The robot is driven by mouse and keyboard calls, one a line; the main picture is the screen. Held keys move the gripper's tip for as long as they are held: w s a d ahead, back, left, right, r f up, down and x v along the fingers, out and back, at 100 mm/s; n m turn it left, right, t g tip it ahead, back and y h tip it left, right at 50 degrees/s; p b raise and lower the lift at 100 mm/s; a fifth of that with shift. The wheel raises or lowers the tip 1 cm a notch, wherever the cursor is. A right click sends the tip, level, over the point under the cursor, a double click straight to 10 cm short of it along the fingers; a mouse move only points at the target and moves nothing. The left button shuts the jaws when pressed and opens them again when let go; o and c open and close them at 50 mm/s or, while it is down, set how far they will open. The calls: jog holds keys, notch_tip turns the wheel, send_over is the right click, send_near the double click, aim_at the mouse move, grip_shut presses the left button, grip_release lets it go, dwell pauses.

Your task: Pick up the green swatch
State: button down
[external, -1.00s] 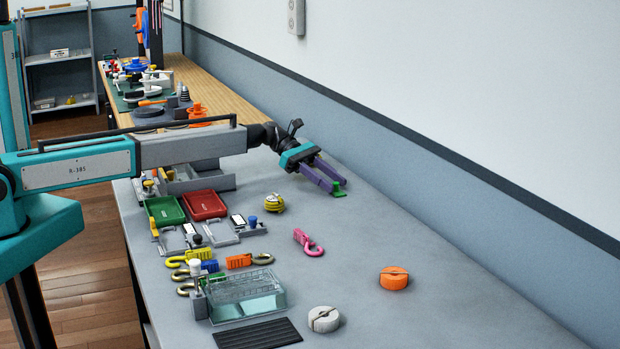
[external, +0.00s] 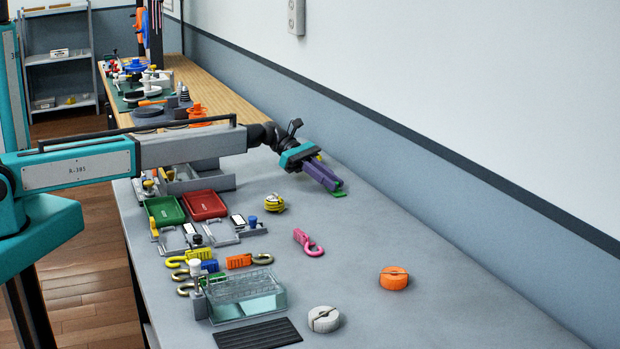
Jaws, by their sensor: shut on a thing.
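The green swatch (external: 339,194) is a small flat green piece at the far right side of the grey bench, near the wall. My gripper (external: 334,186) has purple fingers that are closed together on it. The fingers point down and to the right at bench level. Part of the swatch shows beyond and below the fingertips; the rest is hidden by them. It appears to be at the bench surface; I cannot tell whether it touches.
A red tray (external: 205,205) and a green tray (external: 165,211) stand at the left. The right side of the bench is mostly clear.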

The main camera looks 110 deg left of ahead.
jog(key=shift+r, duration=0.1)
notch_tip(320, 180, up, 10)
jog(key=b, duration=0.1)
dwell(0.5)
jog(key=shift+w+a, duration=0.1)
dwell(0.5)
